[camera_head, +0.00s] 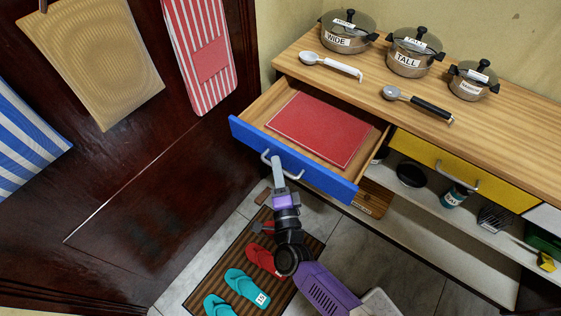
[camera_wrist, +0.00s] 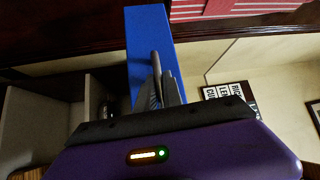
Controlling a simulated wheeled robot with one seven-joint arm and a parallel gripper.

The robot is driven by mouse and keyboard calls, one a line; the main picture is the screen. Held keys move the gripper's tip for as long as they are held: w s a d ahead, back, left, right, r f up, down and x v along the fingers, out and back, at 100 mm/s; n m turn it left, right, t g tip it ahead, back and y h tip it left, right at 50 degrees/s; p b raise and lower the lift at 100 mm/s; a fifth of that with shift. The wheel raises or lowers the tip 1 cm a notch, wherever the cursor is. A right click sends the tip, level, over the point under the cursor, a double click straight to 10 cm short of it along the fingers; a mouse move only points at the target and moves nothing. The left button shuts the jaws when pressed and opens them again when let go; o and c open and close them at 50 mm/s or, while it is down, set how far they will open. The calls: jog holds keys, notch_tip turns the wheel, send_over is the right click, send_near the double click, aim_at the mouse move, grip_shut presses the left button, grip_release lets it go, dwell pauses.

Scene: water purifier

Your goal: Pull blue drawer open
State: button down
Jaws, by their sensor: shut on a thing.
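The blue drawer (camera_head: 305,172) stands well out from the wooden cabinet at its left end. A red board or mat (camera_head: 318,129) lies inside it. The drawer has a metal bar handle (camera_head: 268,161) on its blue front. My gripper (camera_head: 277,164) is at this handle and is shut on it. In the wrist view the blue front (camera_wrist: 149,35) rises behind my gripper fingers (camera_wrist: 157,88). The fingers hide most of the handle there.
A yellow drawer (camera_head: 460,172) is shut to the right. Teal slippers (camera_head: 247,288) and red slippers (camera_head: 264,259) lie on a striped mat below. An open shelf holds several items.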

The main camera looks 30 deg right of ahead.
jog(key=shift+f, duration=0.1)
jog(key=c, duration=1.8)
grip_release()
jog(key=v, duration=0.7)
jog(key=shift+s+a+b, duration=0.15)
jog(key=shift+s+b, duration=0.2)
